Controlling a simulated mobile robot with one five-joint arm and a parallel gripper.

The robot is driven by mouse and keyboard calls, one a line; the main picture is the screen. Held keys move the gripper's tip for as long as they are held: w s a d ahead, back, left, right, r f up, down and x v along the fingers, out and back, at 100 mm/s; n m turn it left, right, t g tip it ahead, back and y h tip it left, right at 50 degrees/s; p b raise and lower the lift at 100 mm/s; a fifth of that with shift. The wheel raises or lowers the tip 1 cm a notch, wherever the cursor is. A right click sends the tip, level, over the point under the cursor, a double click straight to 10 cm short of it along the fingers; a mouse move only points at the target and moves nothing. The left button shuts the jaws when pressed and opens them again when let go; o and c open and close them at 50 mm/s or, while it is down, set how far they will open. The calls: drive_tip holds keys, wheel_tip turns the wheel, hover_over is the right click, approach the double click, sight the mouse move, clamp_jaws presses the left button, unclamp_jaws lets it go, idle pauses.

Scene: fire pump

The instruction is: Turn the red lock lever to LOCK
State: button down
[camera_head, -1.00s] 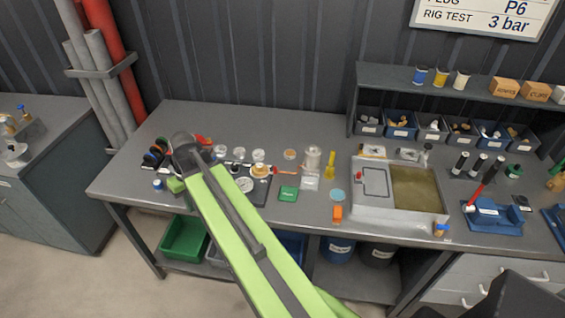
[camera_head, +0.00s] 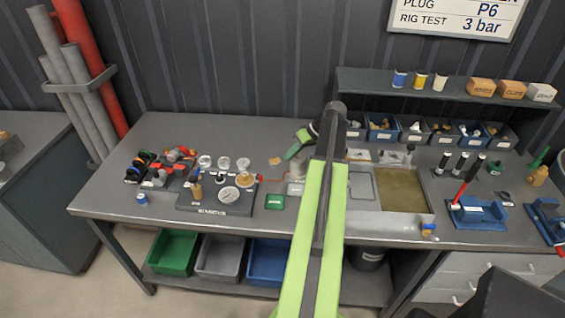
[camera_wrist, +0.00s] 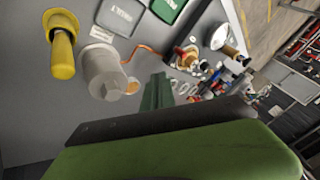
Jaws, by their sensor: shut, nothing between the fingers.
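A long red lever (camera_head: 467,179) rises tilted from a blue fixture (camera_head: 478,215) at the right of the bench. A small red part (camera_head: 258,177) sits beside the brass fitting (camera_head: 244,180) on the dark gauge board (camera_head: 225,208). No LOCK marking is legible, so I cannot tell which is the lock lever. My gripper (camera_head: 290,153) is shut and empty above the middle of the bench, right of the gauge board and well left of the long lever. In the wrist view its green fingers (camera_wrist: 157,95) point toward the brass fitting (camera_wrist: 186,57), still apart from it.
A green box (camera_head: 275,202) lies right of the gauge board. A grey tray (camera_head: 405,225) is partly behind my arm.

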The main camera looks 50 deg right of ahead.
drive_tip(key=b+x, duration=0.6)
drive_tip(key=x, duration=0.2)
drive_tip(key=shift+f, duration=0.4)
drive_tip(key=shift+w+a+r+p, duration=0.1)
drive_tip(key=shift+w+a+p, duration=0.1)
drive_tip(key=shift+a, duration=0.45)
drive_tip(key=shift+w+a+r+p, duration=0.1)
drive_tip(key=shift+w+a, duration=0.1)
drive_tip(key=shift+a, duration=0.45)
drive_tip(key=shift+w+a+r+p, duration=0.15)
drive_tip(key=shift+w+a, duration=0.1)
drive_tip(key=shift+a, duration=0.4)
